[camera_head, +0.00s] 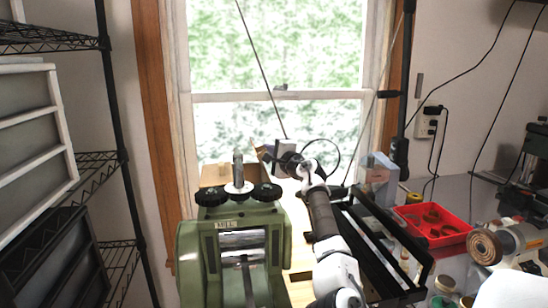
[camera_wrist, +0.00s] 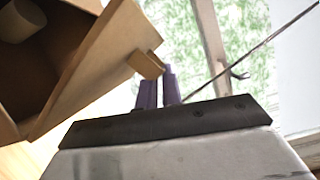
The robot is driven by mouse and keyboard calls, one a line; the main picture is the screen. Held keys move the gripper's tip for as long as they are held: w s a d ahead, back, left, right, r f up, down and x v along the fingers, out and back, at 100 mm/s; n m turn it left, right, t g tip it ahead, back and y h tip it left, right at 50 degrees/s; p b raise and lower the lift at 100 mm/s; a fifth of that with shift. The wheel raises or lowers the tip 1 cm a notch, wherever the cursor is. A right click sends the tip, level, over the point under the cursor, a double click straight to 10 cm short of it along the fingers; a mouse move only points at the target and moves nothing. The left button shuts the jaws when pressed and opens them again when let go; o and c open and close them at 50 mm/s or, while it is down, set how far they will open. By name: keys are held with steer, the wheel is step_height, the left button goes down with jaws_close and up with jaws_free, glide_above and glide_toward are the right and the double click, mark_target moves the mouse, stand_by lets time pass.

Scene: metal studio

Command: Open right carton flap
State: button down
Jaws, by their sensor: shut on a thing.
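The carton (camera_wrist: 22,85) fills the left of the wrist view, brown and tilted in the picture, with its inside showing. A pale round thing (camera_wrist: 20,18) shows inside it. The right carton flap (camera_wrist: 105,60) stands out from the carton and carries a small tab (camera_wrist: 146,64) near its outer edge. My gripper (camera_wrist: 160,82) has its purple fingers close together at this tab, shut on the flap; the exact contact is partly hidden. In the head view the carton (camera_head: 213,174) shows behind the green mill, mostly hidden, with my gripper (camera_head: 268,153) at its right.
The green mill (camera_head: 232,260) with black knobs stands in front of the carton. A black rack (camera_head: 385,240) and a red tray (camera_head: 432,222) lie to the right of my arm. Wire shelving (camera_head: 100,165) stands at left. The window (camera_head: 275,90) is behind.

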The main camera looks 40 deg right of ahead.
steer(key=d+m+b, duration=0.1)
steer(key=s+d+f+m+b, duration=0.1)
steer(key=shift+s+d+f+t, duration=0.15)
steer(key=shift+s+d+t, duration=0.15)
steer(key=shift+d+f, duration=0.1)
steer(key=shift+f, duration=0.2)
stand_by(0.5)
steer(key=c, duration=1.6)
jaws_free()
steer(key=shift+s+r, duration=0.1)
steer(key=shift+r, duration=0.05)
steer(key=shift+o, duration=0.2)
steer(key=shift+r, duration=0.1)
